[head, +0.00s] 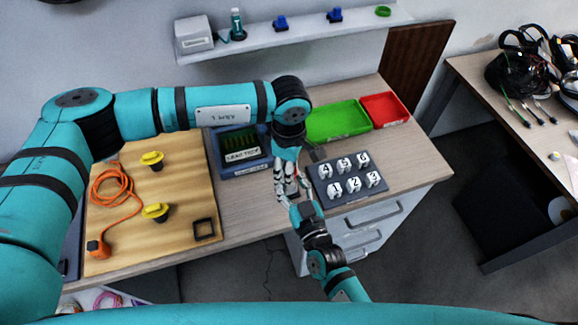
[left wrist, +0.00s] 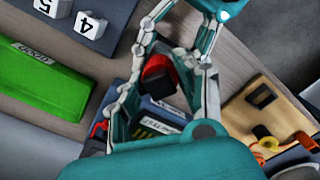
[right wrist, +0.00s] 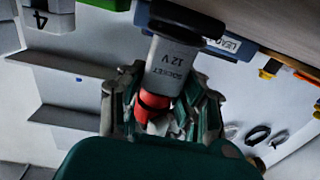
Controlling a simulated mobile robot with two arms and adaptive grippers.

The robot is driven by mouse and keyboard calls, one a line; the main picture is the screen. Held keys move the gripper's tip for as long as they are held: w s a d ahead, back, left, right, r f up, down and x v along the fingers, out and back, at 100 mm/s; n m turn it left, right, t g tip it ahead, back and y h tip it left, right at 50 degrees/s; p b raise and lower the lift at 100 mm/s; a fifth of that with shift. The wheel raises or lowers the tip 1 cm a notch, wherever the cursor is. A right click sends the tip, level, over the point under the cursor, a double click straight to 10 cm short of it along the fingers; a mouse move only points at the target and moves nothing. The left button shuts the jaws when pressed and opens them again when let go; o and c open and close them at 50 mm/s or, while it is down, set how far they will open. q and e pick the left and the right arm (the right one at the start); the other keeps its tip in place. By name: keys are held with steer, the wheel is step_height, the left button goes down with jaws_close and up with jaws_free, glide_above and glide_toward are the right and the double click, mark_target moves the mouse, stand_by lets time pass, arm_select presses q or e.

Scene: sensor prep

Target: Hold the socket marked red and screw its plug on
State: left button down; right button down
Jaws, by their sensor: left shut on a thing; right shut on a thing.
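The grey socket (right wrist: 172,65), printed "SOCKET 12 V", shows in the right wrist view with a red part (right wrist: 150,105) at its lower end. Its black and red end (left wrist: 157,74) shows between the fingers of my left gripper (left wrist: 170,40), which is shut on it. My right gripper (right wrist: 165,95) is shut around the red end, where the plug seems to be; its fingers hide most of it. In the head view my left gripper (head: 287,188) points down and my right gripper (head: 303,203) meets it from the front. I cannot tell how far the plug is on.
A numbered block rack (head: 322,190) is close on the right, with green (head: 335,122) and red (head: 384,109) trays behind. A wooden board (head: 125,240) with yellow parts and an orange cable lies left.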

steer(key=shift+s+f, duration=0.1)
steer(key=shift+f, duration=0.05)
arm_select(q)
steer(key=c, duration=0.9)
jaws_free()
steer(key=shift+r, duration=2.25)
steer(key=shift+c, duration=0.3)
steer(key=n, duration=0.2)
steer(key=r+n, duration=0.1)
steer(key=n, duration=0.2)
steer(key=shift+r+n, duration=0.3)
steer(key=shift+n, duration=0.1)
steer(key=n, duration=0.2)
steer(key=r+n, duration=0.1)
steer(key=n, duration=0.1)
steer(key=r+n, duration=0.1)
steer(key=n, duration=0.1)
steer(key=shift+n, duration=0.4)
